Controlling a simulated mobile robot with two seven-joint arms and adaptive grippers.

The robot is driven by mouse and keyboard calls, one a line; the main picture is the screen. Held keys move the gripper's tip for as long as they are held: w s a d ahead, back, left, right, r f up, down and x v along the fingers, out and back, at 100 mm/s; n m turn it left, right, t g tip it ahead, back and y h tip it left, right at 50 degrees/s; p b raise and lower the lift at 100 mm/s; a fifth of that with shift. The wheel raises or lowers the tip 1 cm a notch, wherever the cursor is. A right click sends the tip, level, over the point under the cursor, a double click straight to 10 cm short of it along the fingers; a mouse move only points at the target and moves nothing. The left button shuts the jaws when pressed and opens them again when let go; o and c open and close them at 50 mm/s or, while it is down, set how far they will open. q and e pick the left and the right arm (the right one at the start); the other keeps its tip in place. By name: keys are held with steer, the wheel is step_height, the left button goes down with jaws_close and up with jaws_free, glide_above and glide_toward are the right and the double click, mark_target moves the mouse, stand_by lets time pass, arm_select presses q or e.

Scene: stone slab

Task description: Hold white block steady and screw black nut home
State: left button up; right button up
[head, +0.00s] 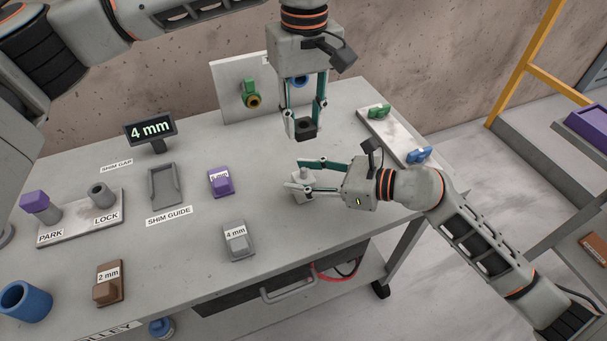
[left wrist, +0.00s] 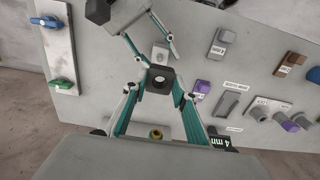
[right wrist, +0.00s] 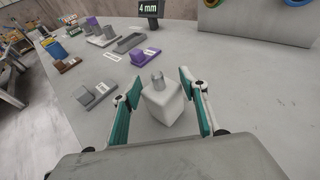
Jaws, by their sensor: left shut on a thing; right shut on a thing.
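The black nut (head: 305,129) is between the fingertips of my left gripper (head: 304,124), which is shut on it. The nut hangs above the table, up and apart from the white block (head: 302,198). In the left wrist view the nut (left wrist: 160,79) shows a hole in its top, with the block (left wrist: 160,54) beyond it. My right gripper (head: 300,178) is shut on the white block, which stands upright on the table. In the right wrist view the block (right wrist: 164,103) sits between the fingers, and a short grey stud (right wrist: 158,80) rises from its top. The stud is bare.
Purple (head: 221,182), grey (head: 237,240) and brown (head: 109,285) shim blocks lie left of the work, with a shim guide (head: 164,186). A 4 mm display (head: 150,130) and an upright panel (head: 228,84) stand behind. A plate with green and blue handles (head: 392,136) lies right.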

mark_target(303, 169)
arm_select(q)
steer(key=shift+f, duration=0.6)
steer(key=shift+f, duration=0.65)
steer(key=shift+f, duration=0.35)
steer(key=shift+f, duration=1)
steer(key=shift+f, duration=0.35)
steer(key=shift+f, duration=1.45)
steer(key=shift+f, duration=0.35)
steer(key=shift+f, duration=0.55)
steer(key=shift+f, duration=0.35)
